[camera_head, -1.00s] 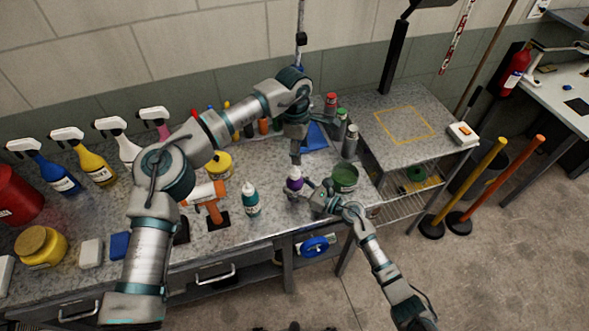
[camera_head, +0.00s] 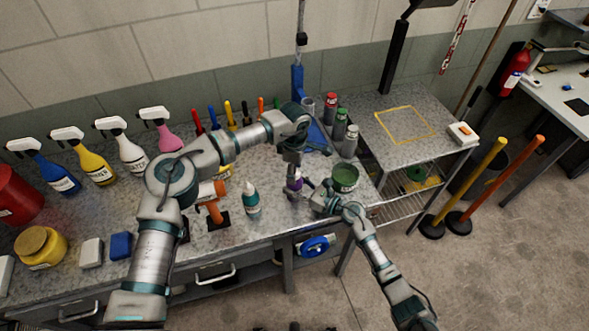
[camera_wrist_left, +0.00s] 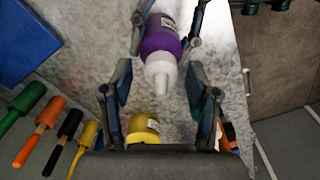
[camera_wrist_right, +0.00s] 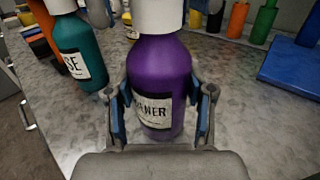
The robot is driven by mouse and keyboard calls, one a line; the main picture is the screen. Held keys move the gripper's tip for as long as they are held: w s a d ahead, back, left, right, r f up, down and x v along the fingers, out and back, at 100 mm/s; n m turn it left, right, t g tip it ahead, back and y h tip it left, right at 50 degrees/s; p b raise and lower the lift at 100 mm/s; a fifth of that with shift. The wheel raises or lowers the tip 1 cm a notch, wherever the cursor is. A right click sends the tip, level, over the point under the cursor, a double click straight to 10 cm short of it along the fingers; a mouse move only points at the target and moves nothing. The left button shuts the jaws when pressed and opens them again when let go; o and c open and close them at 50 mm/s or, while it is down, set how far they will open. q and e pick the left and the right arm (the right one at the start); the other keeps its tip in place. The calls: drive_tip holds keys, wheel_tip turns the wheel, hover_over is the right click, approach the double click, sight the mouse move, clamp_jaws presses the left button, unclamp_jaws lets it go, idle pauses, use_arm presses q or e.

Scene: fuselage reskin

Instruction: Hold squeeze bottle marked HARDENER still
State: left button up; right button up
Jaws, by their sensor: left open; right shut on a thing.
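The purple squeeze bottle with a white cap (camera_head: 294,186) stands upright near the bench's front edge. In the right wrist view its body (camera_wrist_right: 160,75) carries a white label, partly readable as "ENER". My right gripper (camera_head: 309,193) is shut on the bottle from the right, its fingers (camera_wrist_right: 162,112) on either side of the body. My left gripper (camera_head: 293,168) is open directly above the bottle. In the left wrist view the bottle's white nozzle (camera_wrist_left: 161,76) points up between the open fingers. Whether those fingers touch it I cannot tell.
A teal bottle (camera_head: 251,198) stands left of the purple one, beside an orange-handled tool (camera_head: 214,212). A green can (camera_head: 344,179) stands close behind my right gripper. Spray bottles line the back left, and several capped bottles (camera_head: 349,142) stand behind the can.

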use_arm(q)
clamp_jaws()
drive_tip(key=shift+m, duration=0.4)
drive_tip(key=m, duration=0.4)
drive_tip(key=shift+m, duration=0.4)
drive_tip(key=m, duration=1)
drive_tip(key=shift+m, duration=0.4)
drive_tip(key=m, duration=0.5)
drive_tip(key=shift+m, duration=0.3)
